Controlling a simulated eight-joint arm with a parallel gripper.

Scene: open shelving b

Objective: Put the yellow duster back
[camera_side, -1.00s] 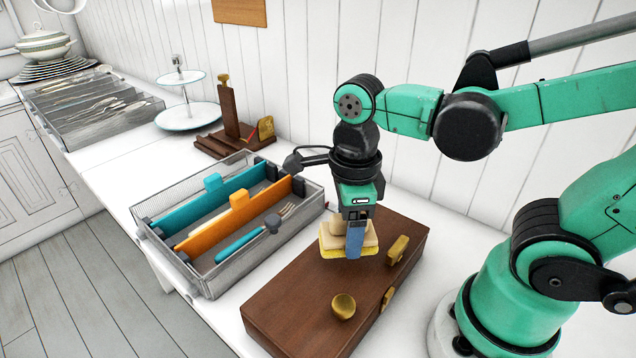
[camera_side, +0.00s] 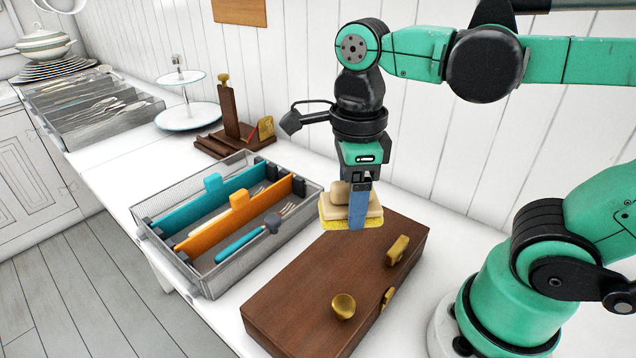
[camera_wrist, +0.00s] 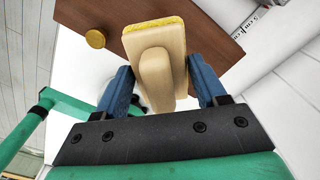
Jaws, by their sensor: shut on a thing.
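The yellow duster (camera_side: 350,208) has a pale wooden back and handle with a yellow pad underneath. My gripper (camera_side: 358,205) is shut on its handle and holds it level above the far part of the brown wooden box (camera_side: 325,275). In the wrist view the duster (camera_wrist: 155,50) sits between the two blue fingers of my gripper (camera_wrist: 165,88), its yellow edge showing at the top. The box lid (camera_wrist: 205,28) lies below it, with a brass knob (camera_wrist: 95,38).
A mesh tray (camera_side: 215,275) with teal and orange dividers and a fork stands left of the box. Behind it are a brown wooden stand (camera_side: 230,140) and a tiered white plate stand (camera_side: 190,117). White counter (camera_side: 115,185) shows around them; a plank wall rises behind.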

